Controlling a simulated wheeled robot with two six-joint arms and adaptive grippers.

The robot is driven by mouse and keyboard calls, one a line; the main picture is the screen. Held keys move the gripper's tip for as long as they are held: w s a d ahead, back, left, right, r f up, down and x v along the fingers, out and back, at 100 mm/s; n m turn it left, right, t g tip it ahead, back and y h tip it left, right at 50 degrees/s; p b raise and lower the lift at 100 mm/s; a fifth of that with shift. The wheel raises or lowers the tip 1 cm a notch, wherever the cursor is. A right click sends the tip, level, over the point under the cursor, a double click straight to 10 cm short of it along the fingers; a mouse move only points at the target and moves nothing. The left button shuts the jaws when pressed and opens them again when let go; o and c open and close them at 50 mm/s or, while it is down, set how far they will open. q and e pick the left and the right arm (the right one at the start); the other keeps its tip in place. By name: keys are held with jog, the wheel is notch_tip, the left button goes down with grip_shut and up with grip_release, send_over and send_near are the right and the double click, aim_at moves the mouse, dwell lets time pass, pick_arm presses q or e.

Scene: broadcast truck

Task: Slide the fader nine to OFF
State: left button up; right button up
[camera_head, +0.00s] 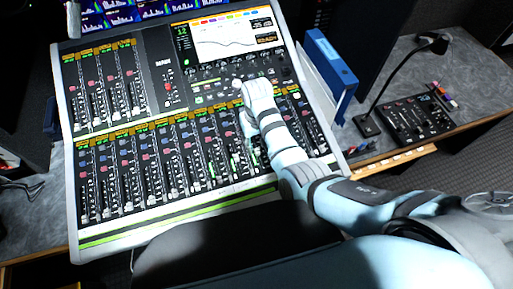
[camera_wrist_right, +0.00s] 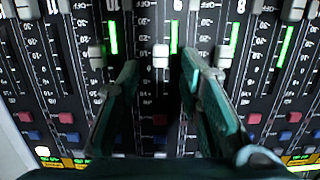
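The mixing console (camera_head: 165,212) has a lower row of faders with pale caps. My right gripper (camera_wrist_right: 159,68) is open, with its dark teal fingers on either side of one fader strip in the right wrist view. A white fader cap (camera_wrist_right: 160,55) sits between the fingertips, with a visible gap to each. It appears to be fader nine, beside the strip marked 10; its own number is hard to read. The picture shows the strips upside down, with the OFF ends near the top. In the head view the right hand (camera_head: 246,125) hides part of this strip. My left gripper is out of view.
Neighbouring fader caps (camera_wrist_right: 96,55) and (camera_wrist_right: 223,57) stand close outside the fingers. Lit green meters run beside the strips. A console screen (camera_head: 225,38) is behind the hand.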

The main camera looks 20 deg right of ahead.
aim_at(257, 152)
jog(key=shift+f, duration=1.45)
jog(key=shift+c, duration=0.2)
grip_shut()
